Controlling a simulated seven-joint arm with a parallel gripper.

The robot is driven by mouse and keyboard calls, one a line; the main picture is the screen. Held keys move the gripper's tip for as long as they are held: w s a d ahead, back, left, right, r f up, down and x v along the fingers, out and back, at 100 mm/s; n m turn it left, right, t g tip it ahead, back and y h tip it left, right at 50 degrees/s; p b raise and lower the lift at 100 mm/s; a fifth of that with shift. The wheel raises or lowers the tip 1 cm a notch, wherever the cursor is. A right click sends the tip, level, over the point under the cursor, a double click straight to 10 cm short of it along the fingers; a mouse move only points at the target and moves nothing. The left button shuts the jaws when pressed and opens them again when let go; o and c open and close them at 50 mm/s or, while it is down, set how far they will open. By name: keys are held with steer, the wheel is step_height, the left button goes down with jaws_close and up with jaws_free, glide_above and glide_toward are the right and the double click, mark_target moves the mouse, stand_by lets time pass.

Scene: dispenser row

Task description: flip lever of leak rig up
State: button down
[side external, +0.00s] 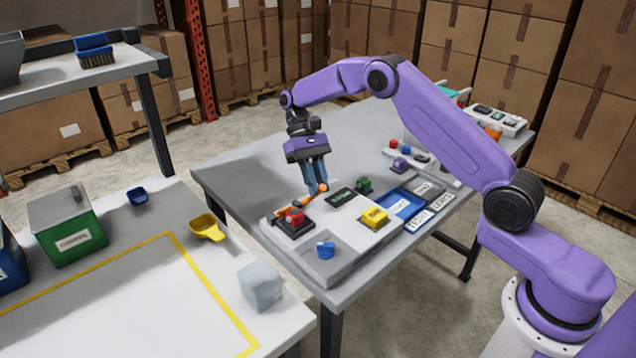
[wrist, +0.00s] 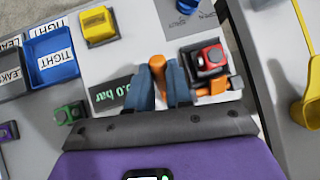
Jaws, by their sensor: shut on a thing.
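The leak rig (side external: 347,247) is a pale panel near the front of the grey table; it also shows in the wrist view (wrist: 130,65). Its orange lever (wrist: 157,64) has a rounded end, which shows at the fingertips in the side view (side external: 322,188). My gripper (side external: 316,188) points down with its blue fingers shut on the lever; the fingers stand on either side of it in the wrist view (wrist: 160,80). The fingers hide part of the lever. A red-topped part (side external: 294,215) sits in a dark holder beside the lever. A dark display (wrist: 112,95) with green digits reads bar.
A yellow block (side external: 375,216) and a blue part (side external: 325,250) sit on the rig. A green part (side external: 364,185) stands behind it. Blue and grey labelled trays (wrist: 52,50) lie alongside. A yellow scoop (side external: 207,228) is on the separate white table.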

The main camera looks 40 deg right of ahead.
stand_by(0.3)
steer(key=c, duration=1)
jaws_free()
steer(key=shift+c, duration=0.2)
steer(key=shift+r, duration=0.45)
step_height(320, 180, up, 3)
steer(key=shift+f, duration=0.2)
steer(key=s+d+r, duration=0.1)
steer(key=s+r, duration=0.8)
steer(key=s, duration=0.5)
steer(key=shift+d+r, duration=0.25)
steer(key=shift+d, duration=0.1)
